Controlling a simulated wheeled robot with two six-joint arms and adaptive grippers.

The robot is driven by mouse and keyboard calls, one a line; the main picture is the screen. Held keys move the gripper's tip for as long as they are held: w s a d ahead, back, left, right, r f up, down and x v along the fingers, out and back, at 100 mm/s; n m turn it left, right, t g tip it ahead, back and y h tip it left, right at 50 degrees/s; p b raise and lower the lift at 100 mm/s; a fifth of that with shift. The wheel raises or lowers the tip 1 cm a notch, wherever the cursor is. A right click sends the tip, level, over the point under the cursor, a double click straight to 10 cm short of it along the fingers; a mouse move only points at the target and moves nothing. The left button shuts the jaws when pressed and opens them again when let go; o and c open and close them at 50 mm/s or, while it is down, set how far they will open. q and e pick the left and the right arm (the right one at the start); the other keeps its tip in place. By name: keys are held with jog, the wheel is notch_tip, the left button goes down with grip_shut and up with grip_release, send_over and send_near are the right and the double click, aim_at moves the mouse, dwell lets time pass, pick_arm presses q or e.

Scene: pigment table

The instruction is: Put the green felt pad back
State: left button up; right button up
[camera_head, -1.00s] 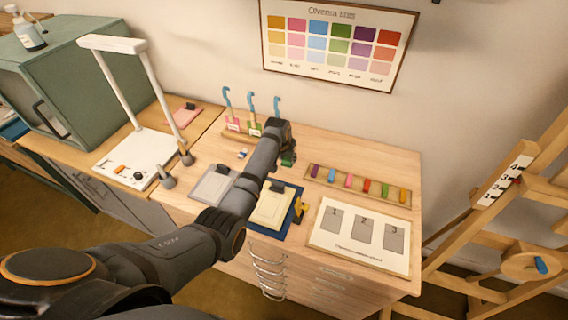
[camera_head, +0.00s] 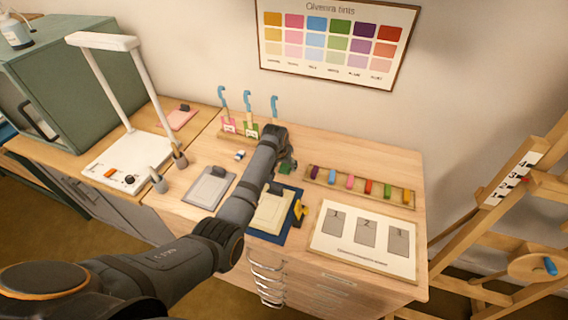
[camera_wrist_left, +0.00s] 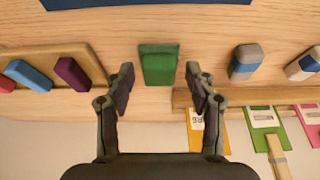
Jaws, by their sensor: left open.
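The green felt pad (camera_wrist_left: 158,62) is a dark green block on the wooden tabletop in the left wrist view. My left gripper (camera_wrist_left: 160,78) is open over it, with one fingertip on each side and a visible gap to the pad on both sides. In the head view my left gripper (camera_head: 285,160) reaches over the table, and a bit of the green pad (camera_head: 288,168) shows by its fingers; the arm hides the rest. My right gripper is not in view.
A wooden rack of coloured blocks (camera_head: 358,194) lies to the right. A brush stand (camera_head: 232,136) stands behind. Blue-and-white blocks (camera_wrist_left: 245,62) lie beside the pad. A grey pad (camera_head: 208,187), a blue mat (camera_head: 268,238) and a numbered board (camera_head: 362,260) lie nearer the front.

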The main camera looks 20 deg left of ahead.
pick_arm(q)
jog(key=v, duration=1.2)
jog(key=shift+b, duration=0.45)
jog(key=shift+w+r, duration=0.1)
jog(key=shift+r, duration=0.05)
